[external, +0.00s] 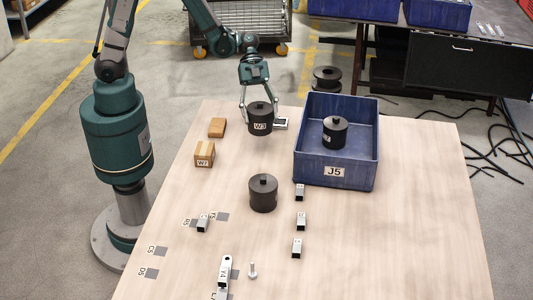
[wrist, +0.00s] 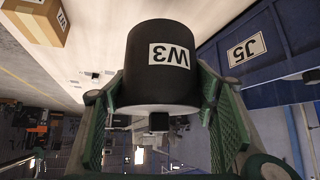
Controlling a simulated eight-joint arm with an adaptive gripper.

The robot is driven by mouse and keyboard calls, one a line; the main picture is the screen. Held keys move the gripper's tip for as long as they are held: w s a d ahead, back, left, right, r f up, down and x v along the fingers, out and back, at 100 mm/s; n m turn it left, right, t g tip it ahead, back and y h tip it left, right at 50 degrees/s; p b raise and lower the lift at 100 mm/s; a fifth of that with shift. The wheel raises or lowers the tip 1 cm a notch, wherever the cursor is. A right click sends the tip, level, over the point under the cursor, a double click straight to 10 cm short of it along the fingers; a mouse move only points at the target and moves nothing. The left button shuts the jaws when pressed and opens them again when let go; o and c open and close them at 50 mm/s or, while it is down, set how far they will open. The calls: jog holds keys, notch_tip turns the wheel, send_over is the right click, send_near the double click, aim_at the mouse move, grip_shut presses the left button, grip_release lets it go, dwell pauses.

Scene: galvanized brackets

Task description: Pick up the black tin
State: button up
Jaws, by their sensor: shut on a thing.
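A black tin labelled W3 (external: 260,118) is between the fingers of my gripper (external: 259,103), near the far edge of the table. In the wrist view the same black tin (wrist: 163,75) fills the middle, with my gripper (wrist: 160,100) closed on its two sides and its W3 label upside down. I cannot tell for sure how far it is above the table. A second black tin (external: 263,194) stands upright on the table nearer the front. A third black tin (external: 334,134) stands inside the blue bin.
The blue bin J5 (external: 335,172) stands right of my gripper; its wall also shows in the wrist view (wrist: 262,75). A brown block (external: 217,127) and a W7 box (external: 204,154) lie left. Several small metal brackets (external: 301,221) and a bolt (external: 252,270) are nearer the front. The table's right side is clear.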

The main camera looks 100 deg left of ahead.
jog(key=shift+r, duration=0.15)
dwell(0.6)
notch_tip(320, 180, up, 13)
jog(key=shift+f, duration=0.2)
jog(key=shift+w+r, duration=0.15)
jog(key=shift+r, duration=1)
jog(key=w+d+m+g+p, duration=0.1)
jog(key=w+d+m+p, duration=0.15)
jog(key=w, duration=2.95)
jog(key=shift+n, duration=0.35)
jog(key=shift+s+d+f+p, duration=0.1)
jog(key=shift+f+p, duration=0.05)
jog(key=shift+f, duration=0.7)
jog(key=shift+s+d+f+p, duration=0.1)
jog(key=shift+d+f, duration=0.05)
jog(key=shift+f, duration=0.7)
jog(key=shift+s+d+f+p, duration=0.1)
jog(key=shift+f+p, duration=0.05)
jog(key=shift+f, duration=0.7)
jog(key=shift+f, duration=0.15)
notch_tip(320, 180, down, 13)
jog(key=b, duration=0.2)
